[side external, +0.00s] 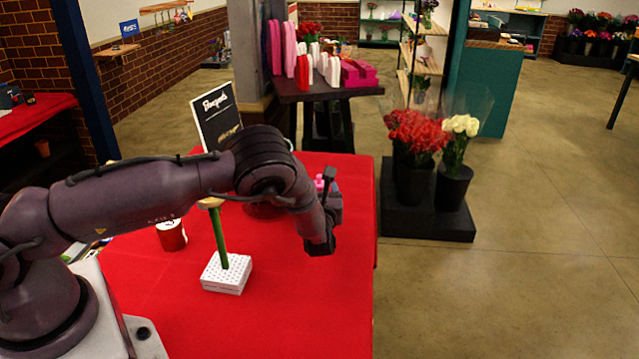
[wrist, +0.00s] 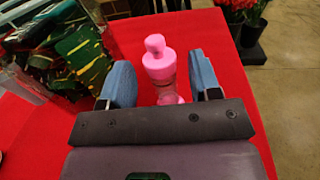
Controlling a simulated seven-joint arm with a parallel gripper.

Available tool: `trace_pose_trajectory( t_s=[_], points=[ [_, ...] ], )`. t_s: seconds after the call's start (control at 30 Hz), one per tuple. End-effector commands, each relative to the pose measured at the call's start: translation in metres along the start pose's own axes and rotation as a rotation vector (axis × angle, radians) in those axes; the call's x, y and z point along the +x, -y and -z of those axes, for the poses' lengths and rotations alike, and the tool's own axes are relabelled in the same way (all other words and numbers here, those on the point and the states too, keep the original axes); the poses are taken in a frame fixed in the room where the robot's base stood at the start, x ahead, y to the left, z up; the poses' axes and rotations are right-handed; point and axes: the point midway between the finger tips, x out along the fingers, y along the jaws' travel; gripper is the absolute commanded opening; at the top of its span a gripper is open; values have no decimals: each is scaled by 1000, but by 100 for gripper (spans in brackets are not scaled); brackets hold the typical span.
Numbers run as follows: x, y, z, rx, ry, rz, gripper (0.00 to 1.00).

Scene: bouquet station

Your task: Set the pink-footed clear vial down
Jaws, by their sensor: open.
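My gripper (wrist: 159,66) is open, with its two blue fingers spread apart in the wrist view. A pink bottle-like thing (wrist: 160,65) with a knobbed top shows between the fingers, with red cloth visible on either side of it. A paler pinkish part (wrist: 168,95) shows below it, partly hidden by the gripper body; I cannot tell if this is the clear vial. In the side external view my gripper (side external: 320,247) is over the right part of the red table, and a small pink bit (side external: 320,182) shows behind the wrist.
A white perforated block (side external: 226,274) holding a green stem (side external: 219,238) stands on the red table (side external: 290,325), near a red can (side external: 172,235). A black sign (side external: 216,116) stands at the back. The table's front right is clear.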

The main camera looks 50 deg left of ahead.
Motion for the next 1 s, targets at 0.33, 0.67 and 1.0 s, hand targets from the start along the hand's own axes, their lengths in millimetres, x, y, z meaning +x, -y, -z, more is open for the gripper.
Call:
trace_pose_trajectory(
  t_s=[0.33, 0.67, 1.0],
  points=[
    [-65, 0, 0, 0, -1, 2, 57],
    [-74, -3, -7, -26, -6, -25, 57],
    [-80, -70, -109, -526, -198, -498, 57]
  ],
)
